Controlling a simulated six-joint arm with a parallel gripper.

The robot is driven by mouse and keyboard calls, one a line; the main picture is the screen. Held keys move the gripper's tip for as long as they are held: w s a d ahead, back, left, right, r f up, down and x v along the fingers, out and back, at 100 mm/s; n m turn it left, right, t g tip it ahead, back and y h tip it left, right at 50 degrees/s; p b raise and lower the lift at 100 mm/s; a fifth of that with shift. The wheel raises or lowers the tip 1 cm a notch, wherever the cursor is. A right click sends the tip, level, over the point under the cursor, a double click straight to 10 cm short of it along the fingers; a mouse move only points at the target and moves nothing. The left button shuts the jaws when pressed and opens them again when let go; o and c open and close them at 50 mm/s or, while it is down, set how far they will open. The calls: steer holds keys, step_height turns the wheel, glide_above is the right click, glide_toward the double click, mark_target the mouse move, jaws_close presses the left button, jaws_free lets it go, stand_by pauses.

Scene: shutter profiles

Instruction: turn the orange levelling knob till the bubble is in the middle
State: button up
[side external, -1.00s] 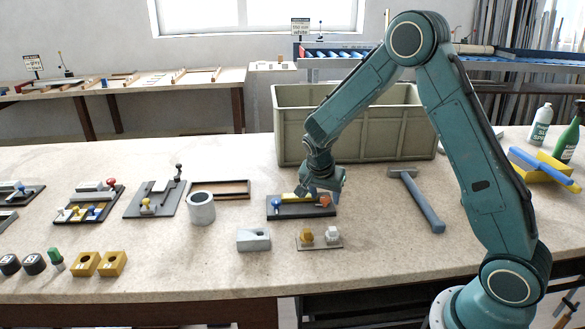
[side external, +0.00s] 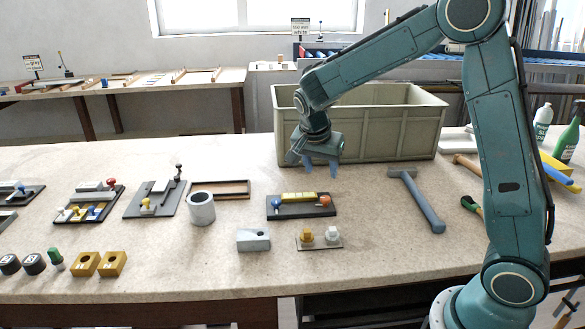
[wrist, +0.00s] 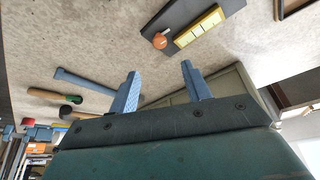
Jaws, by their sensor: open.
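The orange levelling knob (side external: 324,201) sits at the right end of a dark base plate (side external: 300,212), beside a yellow level vial (side external: 299,197). A blue knob (side external: 277,204) is at the plate's left end. In the wrist view the orange knob (wrist: 160,40) and yellow vial (wrist: 198,30) show at the top, beyond my fingertips. The bubble is too small to make out. My gripper (side external: 321,172) is open and empty, above and behind the plate, apart from the knob. Its two blue fingers (wrist: 160,76) are spread in the wrist view.
A large olive crate (side external: 390,135) stands behind my gripper. A blue-handled hammer (side external: 427,206) lies to the right of the plate. A grey block (side external: 253,240) and a small plate with yellow and white pieces (side external: 320,244) lie in front. A grey cylinder (side external: 201,210) stands to the left.

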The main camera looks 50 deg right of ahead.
steer(key=shift+v, duration=1.05)
steer(key=s+a+r+n+t+y, duration=0.1)
steer(key=s+a+r+n, duration=0.1)
steer(key=s+n, duration=0.3)
steer(key=s+a+r+n+t+y, duration=0.2)
steer(key=s+a+r+n, duration=0.1)
steer(key=s, duration=0.8)
steer(key=s+a+r+n+t+y, duration=0.1)
steer(key=s+a+r+n, duration=0.2)
steer(key=s+n, duration=0.4)
steer(key=shift+s+a, duration=0.65)
steer(key=shift+s, duration=0.1)
